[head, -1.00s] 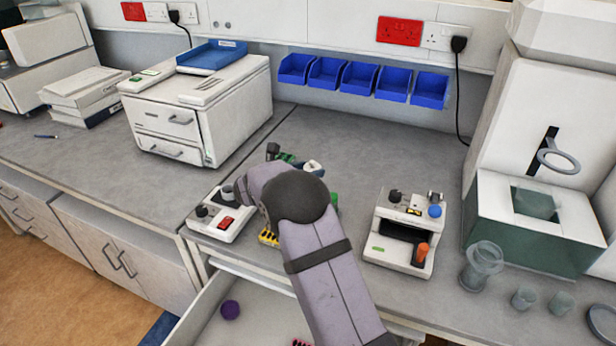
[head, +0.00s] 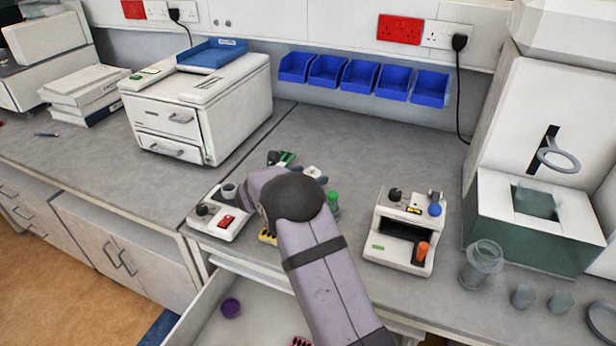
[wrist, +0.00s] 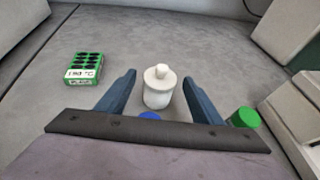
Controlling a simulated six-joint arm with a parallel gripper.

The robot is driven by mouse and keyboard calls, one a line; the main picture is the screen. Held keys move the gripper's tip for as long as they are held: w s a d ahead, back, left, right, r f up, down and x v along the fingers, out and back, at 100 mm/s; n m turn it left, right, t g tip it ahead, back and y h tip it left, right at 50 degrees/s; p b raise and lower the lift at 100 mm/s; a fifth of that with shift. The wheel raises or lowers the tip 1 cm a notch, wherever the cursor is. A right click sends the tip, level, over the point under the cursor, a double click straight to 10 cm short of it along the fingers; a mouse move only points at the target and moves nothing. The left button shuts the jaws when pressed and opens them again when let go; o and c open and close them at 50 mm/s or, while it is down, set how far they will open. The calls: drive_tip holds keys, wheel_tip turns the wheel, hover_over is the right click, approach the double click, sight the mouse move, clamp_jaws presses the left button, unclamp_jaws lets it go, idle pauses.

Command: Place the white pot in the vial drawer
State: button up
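The white pot (wrist: 158,90), with a knobbed lid, stands upright on the bench in the wrist view. My gripper (wrist: 159,78) is open, with one dark blue finger on each side of the pot and a gap on both sides. In the head view my arm covers most of this spot, and my fingers (head: 298,165) show only in part beyond it. An open drawer (head: 262,300) sits below the bench front, partly hidden by my arm. It holds a purple round item (head: 231,307) and a pink item (head: 301,342). No drawer label is readable.
A green rack (wrist: 84,67) stands left of the pot, a green cap (wrist: 245,117) to its right, and a blue item (wrist: 149,116) just before it. In the head view, white devices (head: 219,212) (head: 402,232) flank my arm. The bench behind is clear.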

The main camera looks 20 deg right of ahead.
drive_tip(key=shift+r, duration=0.2)
drive_tip(key=shift+s+a, duration=0.15)
drive_tip(key=shift+a, duration=0.1)
drive_tip(key=b+v, duration=0.2)
drive_tip(key=v, duration=0.8)
drive_tip(key=shift+b, duration=0.4)
drive_tip(key=shift+o, duration=0.6)
drive_tip(key=shift+s+a+r, duration=0.35)
drive_tip(key=shift+a, duration=0.15)
drive_tip(key=p+x, duration=0.2)
drive_tip(key=x, duration=0.1)
drive_tip(key=p+x, duration=0.1)
drive_tip(key=shift+w+d+r, duration=0.15)
drive_tip(key=shift+w+d, duration=0.1)
drive_tip(key=shift+d, duration=0.05)
drive_tip(key=shift+f+p+x, duration=0.2)
drive_tip(key=shift+p+x, duration=1.2)
drive_tip(key=shift+x, duration=2.35)
